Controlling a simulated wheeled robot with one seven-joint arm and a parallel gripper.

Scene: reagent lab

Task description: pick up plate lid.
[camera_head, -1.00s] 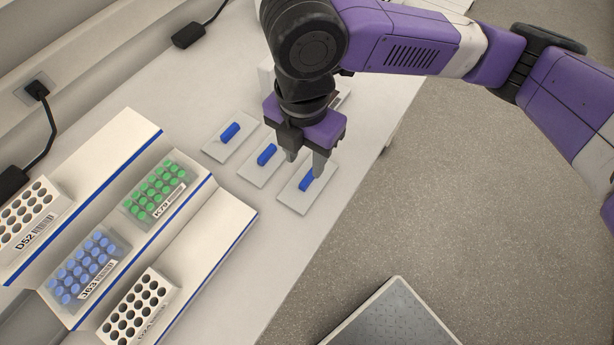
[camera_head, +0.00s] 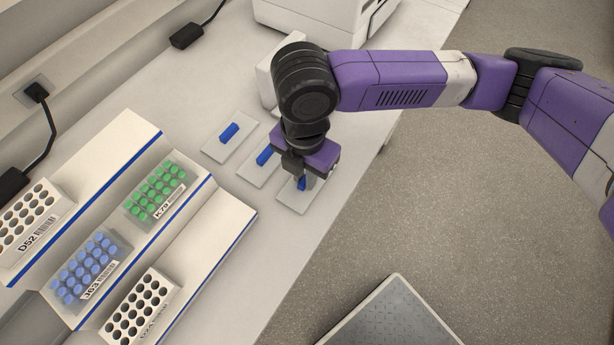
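Three flat pale plate lids with blue handles lie in a row on the bench: the left lid (camera_head: 216,146), the middle lid (camera_head: 254,176) and the right lid (camera_head: 292,204). My gripper (camera_head: 302,183) is low over the right lid, pointing down, with its fingers at that lid's blue handle. The handle is partly hidden between the fingers. The gripper body also covers part of the middle and right lids. I cannot tell whether the fingers touch the handle or have closed on it.
A stepped white rack with blue edges (camera_head: 222,232) stands at left, holding a green-capped tube box (camera_head: 157,193), a blue-capped one (camera_head: 85,265) and white tube racks (camera_head: 142,308). A white device (camera_head: 325,18) stands at the back. A grey-topped platform (camera_head: 392,318) is at the bottom.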

